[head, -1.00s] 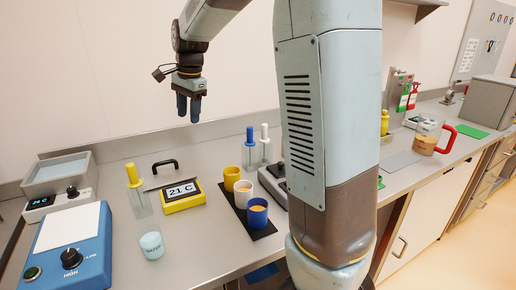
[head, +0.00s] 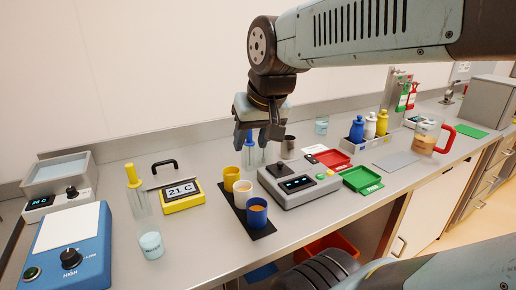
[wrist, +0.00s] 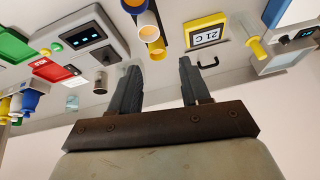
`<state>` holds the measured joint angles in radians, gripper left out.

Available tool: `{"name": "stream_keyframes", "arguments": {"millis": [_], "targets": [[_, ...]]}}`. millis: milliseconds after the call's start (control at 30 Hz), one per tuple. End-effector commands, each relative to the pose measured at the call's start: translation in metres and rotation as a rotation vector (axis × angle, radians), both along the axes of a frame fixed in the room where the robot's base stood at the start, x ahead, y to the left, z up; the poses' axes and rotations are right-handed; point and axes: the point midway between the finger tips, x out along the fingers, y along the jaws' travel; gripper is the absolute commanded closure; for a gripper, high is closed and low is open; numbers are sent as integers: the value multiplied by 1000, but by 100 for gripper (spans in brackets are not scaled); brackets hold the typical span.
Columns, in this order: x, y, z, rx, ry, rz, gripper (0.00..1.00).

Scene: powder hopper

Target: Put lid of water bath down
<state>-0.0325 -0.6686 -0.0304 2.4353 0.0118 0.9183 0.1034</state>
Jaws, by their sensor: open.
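The water bath (head: 62,178) is a grey box at the far left with a small display and a knob. Its top is uncovered and shows a pale blue surface. A lid (head: 158,181) with a black arched handle (head: 164,164) lies on the bench right of the bath, partly hidden behind a yellow display. The handle also shows in the wrist view (wrist: 208,63). My gripper (head: 254,140) is open and empty, pointing down above the back of the bench, well right of the lid. Its two fingers (wrist: 159,75) stand apart in the wrist view.
The yellow 21 C display (head: 183,197) and a yellow-topped holder (head: 135,188) stand near the lid. Several cups (head: 257,213) on a black mat and a scale (head: 298,186) stand in front of my gripper. A blue heater (head: 70,250) is at front left.

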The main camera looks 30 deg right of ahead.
Motion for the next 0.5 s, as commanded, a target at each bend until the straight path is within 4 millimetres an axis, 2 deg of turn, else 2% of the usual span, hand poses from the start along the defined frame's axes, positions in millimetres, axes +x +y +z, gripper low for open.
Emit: {"name": "stream_keyframes", "arguments": {"millis": [100, 200, 500], "targets": [[-17, -2, -8, -47, -26, 51, 53], [-24, 0, -11, -71, -35, 77, 53], [-26, -1, -13, -79, -37, 86, 53]]}}
